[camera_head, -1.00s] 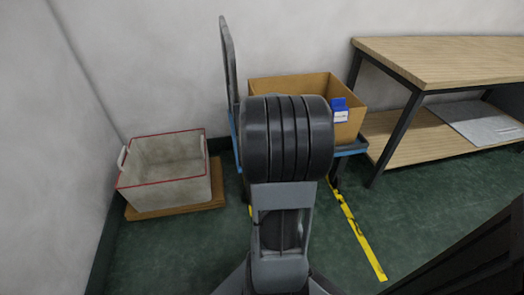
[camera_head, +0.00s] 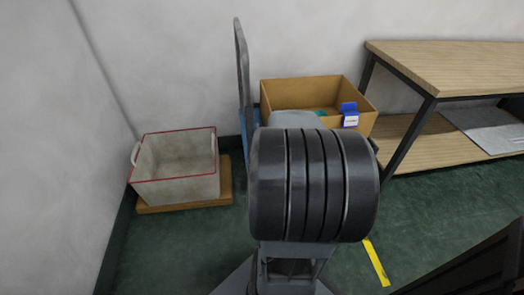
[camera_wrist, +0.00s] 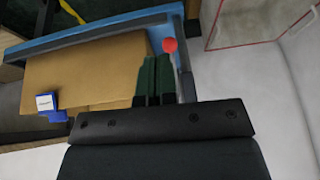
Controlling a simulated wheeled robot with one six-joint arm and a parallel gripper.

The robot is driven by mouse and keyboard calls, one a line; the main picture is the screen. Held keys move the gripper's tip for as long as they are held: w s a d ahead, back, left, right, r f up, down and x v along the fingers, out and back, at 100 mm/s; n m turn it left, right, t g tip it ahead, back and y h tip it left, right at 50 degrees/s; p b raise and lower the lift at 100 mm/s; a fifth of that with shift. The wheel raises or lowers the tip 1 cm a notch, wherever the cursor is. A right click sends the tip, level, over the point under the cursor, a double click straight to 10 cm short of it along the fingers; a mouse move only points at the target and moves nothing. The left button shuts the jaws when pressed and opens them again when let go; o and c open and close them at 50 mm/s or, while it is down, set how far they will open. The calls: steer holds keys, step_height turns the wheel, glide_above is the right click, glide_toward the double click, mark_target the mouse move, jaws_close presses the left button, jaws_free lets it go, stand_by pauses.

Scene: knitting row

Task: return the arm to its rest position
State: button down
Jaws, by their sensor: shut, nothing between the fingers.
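My gripper (camera_wrist: 154,75) shows in the wrist view with its two dark green fingers side by side, shut and empty. The cardboard box (camera_wrist: 90,75) lies beyond the fingers in that view; I cannot tell the exact gap. In the head view my arm rises in front of the trolley, its thick black ridged link covering the middle of the picture. The gripper itself is hidden there behind the arm.
The cardboard box (camera_head: 289,93) with a blue-and-white tag (camera_head: 350,115) stands on a blue trolley (camera_wrist: 105,33). A grey red-rimmed bin (camera_head: 176,187) sits on a wooden base (camera_head: 185,203) at left. A wooden workbench (camera_head: 450,65) stands at right. Green floor shows between.

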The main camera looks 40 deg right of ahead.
steer(key=a+r+n+p, duration=0.2)
steer(key=a+r+p, duration=0.6)
steer(key=r+p, duration=0.2)
steer(key=s+a+r+n+y+p, duration=0.1)
steer(key=a+r+n+p, duration=0.1)
steer(key=a+r+p, duration=0.5)
steer(key=a+r+n+y+p, duration=0.1)
steer(key=a+r+n+p, duration=0.1)
steer(key=a+r+p, duration=0.6)
step_height(320, 180, up, 12)
steer(key=p, duration=0.6)
steer(key=shift+s+a+n+g, duration=0.25)
steer(key=shift+a+n+g, duration=0.05)
steer(key=shift+n, duration=0.1)
